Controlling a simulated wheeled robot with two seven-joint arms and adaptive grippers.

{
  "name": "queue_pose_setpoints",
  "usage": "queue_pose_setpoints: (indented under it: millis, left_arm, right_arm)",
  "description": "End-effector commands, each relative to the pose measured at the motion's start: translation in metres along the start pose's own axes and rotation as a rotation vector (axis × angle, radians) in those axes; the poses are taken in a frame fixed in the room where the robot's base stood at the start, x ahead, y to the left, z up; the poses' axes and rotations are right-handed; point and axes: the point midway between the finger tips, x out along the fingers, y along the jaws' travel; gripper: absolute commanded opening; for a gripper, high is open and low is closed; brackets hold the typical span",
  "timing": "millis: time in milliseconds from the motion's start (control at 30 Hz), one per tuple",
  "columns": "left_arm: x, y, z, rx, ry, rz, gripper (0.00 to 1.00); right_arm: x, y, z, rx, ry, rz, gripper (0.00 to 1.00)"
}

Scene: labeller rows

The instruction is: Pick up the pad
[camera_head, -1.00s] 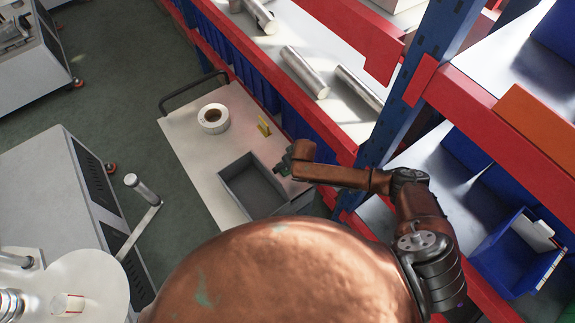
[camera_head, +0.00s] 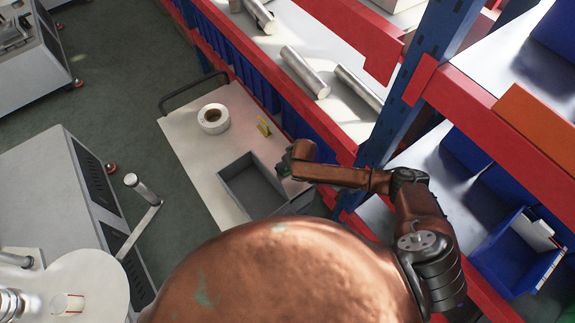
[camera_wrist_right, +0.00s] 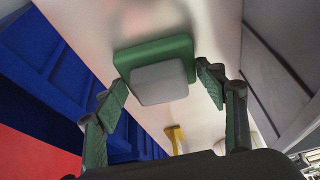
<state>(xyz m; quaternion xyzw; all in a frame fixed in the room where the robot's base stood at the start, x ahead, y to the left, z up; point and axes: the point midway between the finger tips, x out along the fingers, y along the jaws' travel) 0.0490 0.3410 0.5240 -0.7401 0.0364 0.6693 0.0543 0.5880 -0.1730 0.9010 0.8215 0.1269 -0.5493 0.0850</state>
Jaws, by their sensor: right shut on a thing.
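The pad (camera_wrist_right: 160,80) shows in the right wrist view as a green slab with a grey block on it. It is between the two green fingers of my right gripper (camera_wrist_right: 165,92), which is shut on it. In the head view my right gripper (camera_head: 284,166) is small, over the right edge of the cart next to the grey tray, and the pad cannot be made out there. My left gripper is not in view.
The white cart top (camera_head: 186,150) carries a white roll (camera_head: 213,118), a small yellow item (camera_head: 264,126) and an open grey tray (camera_head: 229,162). A red and blue rack (camera_head: 384,130) stands close on the right. The cart's far left part is clear.

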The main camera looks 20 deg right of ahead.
Motion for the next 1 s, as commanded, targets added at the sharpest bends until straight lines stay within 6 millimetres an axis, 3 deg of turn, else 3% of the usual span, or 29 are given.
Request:
queue_pose_setpoints:
  millis: [267,433,700,1000]
  left_arm:
    - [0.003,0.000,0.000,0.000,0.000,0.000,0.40]
    - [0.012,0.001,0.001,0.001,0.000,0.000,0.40]
    - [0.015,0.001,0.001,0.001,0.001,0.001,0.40]
    - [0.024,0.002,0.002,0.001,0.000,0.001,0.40]
  right_arm:
    - [-0.007,0.000,-0.004,0.001,0.002,-0.001,0.41]
    - [-0.031,-0.001,-0.013,0.000,0.004,-0.002,0.41]
    - [-0.104,-0.011,0.011,-0.002,0.003,-0.003,0.41]
    - [-0.153,-0.025,0.060,-0.002,0.000,-0.001,0.41]
